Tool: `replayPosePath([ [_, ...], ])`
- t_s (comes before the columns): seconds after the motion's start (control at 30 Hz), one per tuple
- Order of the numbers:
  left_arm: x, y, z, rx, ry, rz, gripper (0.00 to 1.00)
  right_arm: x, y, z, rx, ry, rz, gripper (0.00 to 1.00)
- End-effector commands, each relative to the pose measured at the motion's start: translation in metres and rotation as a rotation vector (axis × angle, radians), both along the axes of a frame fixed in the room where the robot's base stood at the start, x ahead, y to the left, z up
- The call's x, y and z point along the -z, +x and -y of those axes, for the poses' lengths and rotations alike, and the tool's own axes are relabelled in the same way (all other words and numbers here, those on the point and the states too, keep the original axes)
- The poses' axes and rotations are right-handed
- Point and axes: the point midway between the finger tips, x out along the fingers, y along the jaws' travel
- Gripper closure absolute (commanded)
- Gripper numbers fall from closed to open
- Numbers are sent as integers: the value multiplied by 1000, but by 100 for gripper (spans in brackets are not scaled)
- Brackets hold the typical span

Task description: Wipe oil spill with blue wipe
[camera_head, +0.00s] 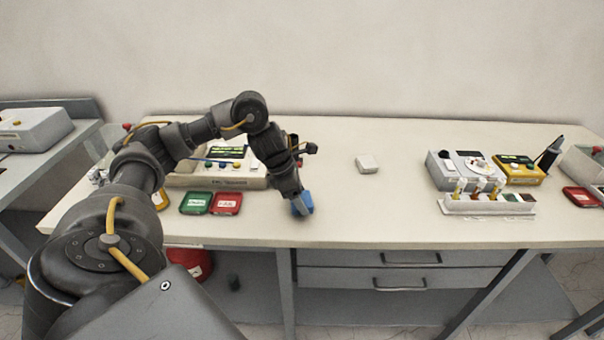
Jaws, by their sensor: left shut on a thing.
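My left gripper (298,198) reaches across the table (375,215) from the left and points down near its front edge. It is shut on the blue wipe (304,203). The wipe is at or just above the table top; I cannot tell whether it touches. No oil spill can be made out; the area under the wipe is hidden. My right gripper is not in view.
Green (195,203) and red (227,203) boxes lie left of the wipe. A white block (367,164) lies behind it to the right. A white rack (487,205) and a grey device (457,170) stand at the right. The table between the wipe and rack is clear.

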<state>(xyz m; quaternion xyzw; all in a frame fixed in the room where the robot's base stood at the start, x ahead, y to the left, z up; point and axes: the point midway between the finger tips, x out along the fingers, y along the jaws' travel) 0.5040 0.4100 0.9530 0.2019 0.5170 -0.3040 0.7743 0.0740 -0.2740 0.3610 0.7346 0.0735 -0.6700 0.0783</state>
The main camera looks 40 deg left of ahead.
Motion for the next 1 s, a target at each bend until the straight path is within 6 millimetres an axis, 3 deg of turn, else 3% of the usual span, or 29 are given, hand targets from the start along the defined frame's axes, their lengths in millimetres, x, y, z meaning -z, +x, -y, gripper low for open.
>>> replayPosePath([
  [0.6,-57,-7,-9,-17,2,-3,54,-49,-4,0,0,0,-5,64],
  [1.0,-59,-8,-10,-18,2,-4,54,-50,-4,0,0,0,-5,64],
])
